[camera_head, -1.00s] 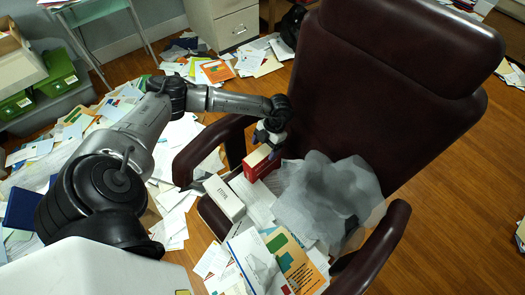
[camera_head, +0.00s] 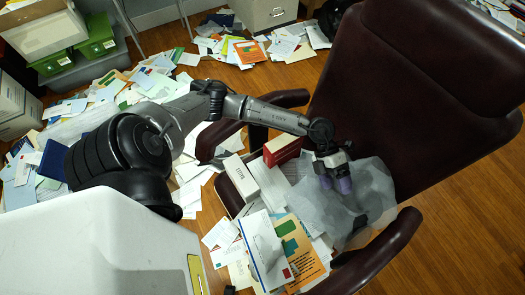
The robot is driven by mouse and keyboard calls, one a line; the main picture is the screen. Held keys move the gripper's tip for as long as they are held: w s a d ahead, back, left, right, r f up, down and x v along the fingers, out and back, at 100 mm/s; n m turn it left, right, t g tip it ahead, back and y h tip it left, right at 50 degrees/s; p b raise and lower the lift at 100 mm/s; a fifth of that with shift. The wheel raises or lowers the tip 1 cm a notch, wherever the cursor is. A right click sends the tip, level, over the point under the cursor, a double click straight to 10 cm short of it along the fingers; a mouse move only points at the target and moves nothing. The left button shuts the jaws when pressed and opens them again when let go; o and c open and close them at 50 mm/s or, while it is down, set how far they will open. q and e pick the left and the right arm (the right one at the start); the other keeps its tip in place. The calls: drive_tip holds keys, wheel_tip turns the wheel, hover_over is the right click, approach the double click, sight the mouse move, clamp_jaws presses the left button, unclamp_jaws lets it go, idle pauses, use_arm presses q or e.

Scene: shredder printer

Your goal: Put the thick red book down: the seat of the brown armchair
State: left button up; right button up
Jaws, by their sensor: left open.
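The thick red book (camera_head: 283,148) stands on the seat of the brown armchair (camera_head: 420,95), near its far left side, beside a white box (camera_head: 268,178). Its red side and pale top edge show. My left gripper (camera_head: 338,186) is open and empty, to the right of the book and apart from it, fingers pointing down over a grey translucent sheet (camera_head: 365,205). The seat itself is mostly hidden under papers and the sheet. My right gripper is not in view.
Papers and an orange booklet (camera_head: 303,255) cover the seat's front. The armrests (camera_head: 385,250) flank the seat. Loose papers litter the floor at left, with green boxes (camera_head: 97,42) behind. The wooden floor at lower right is clear.

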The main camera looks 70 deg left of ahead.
use_arm(q)
drive_tip(key=w+d+r+n+t+h, duration=0.1)
drive_tip(key=d+r+n+t+h, duration=0.3)
drive_tip(key=d+r+n+t, duration=0.5)
drive_tip(key=s+a+f+n+t+y, duration=0.1)
drive_tip(key=s+a+f+n+y, duration=0.4)
drive_tip(key=n+y, duration=0.4)
drive_tip(key=s+a+f+n+t+y, duration=0.1)
drive_tip(key=s+a+f+n+y, duration=0.25)
drive_tip(key=a+n+y, duration=0.55)
drive_tip(key=s+d+f+n+g+h, duration=0.1)
drive_tip(key=s+f+n+g, duration=0.1)
drive_tip(key=s+g, duration=0.2)
drive_tip(key=s+d+f+n+g+h, duration=0.1)
drive_tip(key=s+d+f+n+g, duration=0.1)
drive_tip(key=s, duration=0.8)
drive_tip(key=shift+s+f+n+g+h, duration=0.35)
drive_tip(key=shift+f+g, duration=0.25)
drive_tip(key=shift+g, duration=0.4)
drive_tip(key=shift+d, duration=0.1)
